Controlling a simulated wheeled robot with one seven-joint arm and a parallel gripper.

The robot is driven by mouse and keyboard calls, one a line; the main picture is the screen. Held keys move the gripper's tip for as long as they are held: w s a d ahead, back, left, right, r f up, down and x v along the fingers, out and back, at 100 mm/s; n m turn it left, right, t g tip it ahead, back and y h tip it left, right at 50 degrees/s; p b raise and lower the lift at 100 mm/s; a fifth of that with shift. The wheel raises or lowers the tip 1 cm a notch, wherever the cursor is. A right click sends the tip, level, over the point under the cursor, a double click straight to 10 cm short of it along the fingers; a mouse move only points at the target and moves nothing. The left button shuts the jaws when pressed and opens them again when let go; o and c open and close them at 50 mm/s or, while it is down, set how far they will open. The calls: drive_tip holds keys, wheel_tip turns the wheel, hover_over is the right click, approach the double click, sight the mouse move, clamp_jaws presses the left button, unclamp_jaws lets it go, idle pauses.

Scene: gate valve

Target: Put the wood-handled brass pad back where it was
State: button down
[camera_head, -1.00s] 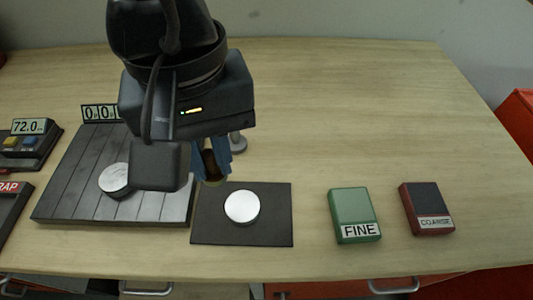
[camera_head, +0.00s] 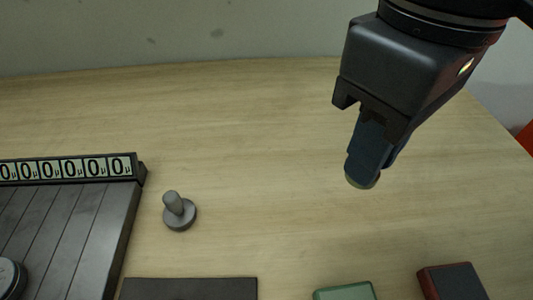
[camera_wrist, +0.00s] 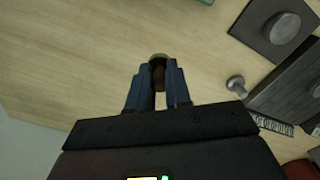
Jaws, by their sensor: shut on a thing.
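My gripper (camera_head: 366,165) is shut on the wood-handled brass pad (camera_head: 362,182), whose rounded brass end shows just below the fingertips in the head view. In the wrist view the brown wooden handle sits between the blue fingers of my gripper (camera_wrist: 158,72), with the brass pad (camera_wrist: 159,56) just past their tips. The fingers hide most of the handle. The pad is over a bare part of the wooden table; I cannot tell its exact height.
A grey knobbed piece (camera_head: 179,212) stands left of my gripper, beside the grooved plate (camera_head: 95,235) with its counter display (camera_head: 65,168). A dark mat (camera_head: 190,289), green FINE block (camera_head: 345,292) and red-edged block (camera_head: 452,283) lie along the front. The table around the pad is clear.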

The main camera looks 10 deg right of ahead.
drive_tip(key=w+a+f, duration=0.1)
drive_tip(key=a+f, duration=0.1)
drive_tip(key=a, duration=0.1)
drive_tip(key=w+a+f+p, duration=0.1)
drive_tip(key=a, duration=0.2)
drive_tip(key=w+a+f, duration=0.1)
drive_tip(key=a+f, duration=0.1)
drive_tip(key=shift+w+a+f+p, duration=0.1)
drive_tip(key=shift+a+f+p, duration=0.2)
drive_tip(key=shift+a+f, duration=0.1)
wheel_tip(320, 180, down, 4)
drive_tip(key=shift+r+p, duration=0.25)
drive_tip(key=shift+p, duration=0.15)
drive_tip(key=shift+f, duration=0.15)
drive_tip(key=shift+f+b, duration=0.2)
drive_tip(key=shift+b, duration=0.15)
drive_tip(key=c, duration=1.1)
unclamp_jaws()
drive_tip(key=shift+o, duration=0.2)
drive_tip(key=shift+r, duration=0.2)
drive_tip(key=shift+r+p, duration=0.15)
drive_tip(key=shift+p, duration=0.3)
wheel_tip(320, 180, up, 12)
drive_tip(key=b, duration=0.1)
drive_tip(key=shift+b, duration=0.35)
